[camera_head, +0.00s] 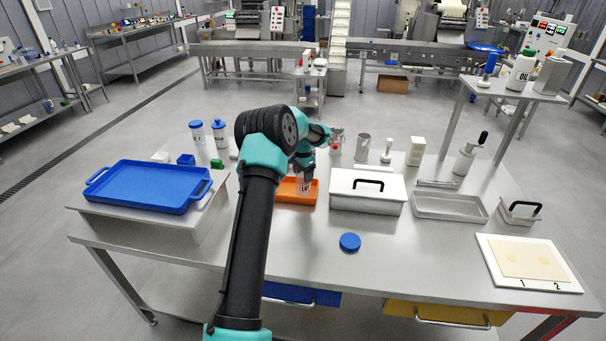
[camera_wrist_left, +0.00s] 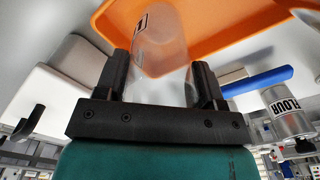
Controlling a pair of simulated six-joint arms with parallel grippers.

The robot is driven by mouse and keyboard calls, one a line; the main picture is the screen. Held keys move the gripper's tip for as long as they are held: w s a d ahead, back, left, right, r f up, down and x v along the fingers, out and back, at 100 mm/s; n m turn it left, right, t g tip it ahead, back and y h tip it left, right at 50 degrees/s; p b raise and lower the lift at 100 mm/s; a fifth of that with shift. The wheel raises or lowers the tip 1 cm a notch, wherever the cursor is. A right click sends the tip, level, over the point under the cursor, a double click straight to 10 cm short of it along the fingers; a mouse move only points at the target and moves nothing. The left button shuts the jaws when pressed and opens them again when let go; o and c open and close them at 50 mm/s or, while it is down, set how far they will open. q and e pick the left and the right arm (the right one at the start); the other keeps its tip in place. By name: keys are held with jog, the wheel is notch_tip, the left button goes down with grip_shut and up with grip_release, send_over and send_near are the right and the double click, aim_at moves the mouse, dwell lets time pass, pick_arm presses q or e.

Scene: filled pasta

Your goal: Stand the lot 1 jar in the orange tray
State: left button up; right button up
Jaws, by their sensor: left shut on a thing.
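My left gripper (camera_head: 304,172) is shut on a clear jar (camera_head: 304,186) at the orange tray (camera_head: 283,194) in the middle of the table. In the left wrist view the jar (camera_wrist_left: 160,55) stands between the two black fingers (camera_wrist_left: 160,85), with part of a dark-edged label showing; its lot number is not readable. The orange tray (camera_wrist_left: 225,25) fills the upper part of that view, beyond the jar. I cannot tell whether the jar's base touches the tray floor. My right gripper is not in view.
A white box with a black handle (camera_head: 367,192) stands just right of the orange tray. A blue tray (camera_head: 148,186) sits on a raised stand at left. Blue-lidded containers (camera_head: 219,135) stand behind. A round blue lid (camera_head: 350,242) lies in front, with clear tabletop around it.

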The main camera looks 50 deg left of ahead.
pick_arm(q)
jog(key=shift+f, duration=0.15)
jog(key=o, duration=1)
notch_tip(320, 180, up, 12)
dwell(0.7)
